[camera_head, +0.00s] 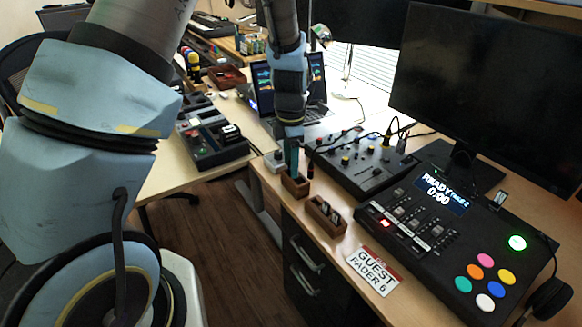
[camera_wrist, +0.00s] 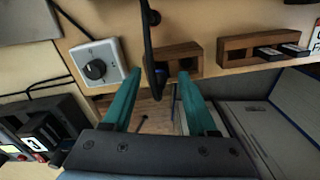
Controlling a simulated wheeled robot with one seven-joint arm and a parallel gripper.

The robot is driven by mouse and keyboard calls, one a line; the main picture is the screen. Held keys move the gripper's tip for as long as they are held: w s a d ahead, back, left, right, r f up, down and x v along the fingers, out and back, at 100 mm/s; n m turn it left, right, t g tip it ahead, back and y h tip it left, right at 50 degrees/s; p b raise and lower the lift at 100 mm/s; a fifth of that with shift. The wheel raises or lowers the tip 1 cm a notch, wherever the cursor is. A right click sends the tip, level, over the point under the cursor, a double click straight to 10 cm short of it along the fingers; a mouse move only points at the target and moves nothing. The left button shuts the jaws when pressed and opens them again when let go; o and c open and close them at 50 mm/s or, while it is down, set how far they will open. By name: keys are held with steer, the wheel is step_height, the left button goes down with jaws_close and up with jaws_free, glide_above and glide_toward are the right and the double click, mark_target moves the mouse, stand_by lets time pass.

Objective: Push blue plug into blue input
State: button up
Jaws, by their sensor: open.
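My gripper (camera_head: 291,168) is low over the front edge of the desk in the head view. In the wrist view its two teal fingers (camera_wrist: 158,95) are spread, with nothing held between them. A dark plug with a bluish tint (camera_wrist: 160,77) on a black cable shows just beyond and between the fingertips, in front of a small wooden holder (camera_wrist: 182,62). I cannot tell whether the plug rests in the holder or stands beside it. In the head view the holder (camera_head: 295,186) is right under the fingers. No blue input can be made out in either view.
A grey box with a black knob (camera_wrist: 97,64) lies left of the fingers. A second wooden holder (camera_head: 326,215) with dark items stands nearby. The mixer (camera_head: 372,165) with cables and the fader console (camera_head: 440,235) fill the desk to the right. A drawer unit (camera_head: 310,255) is below the edge.

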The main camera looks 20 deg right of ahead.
steer(key=shift+f, duration=0.2)
steer(key=shift+c, duration=0.3)
jaws_close()
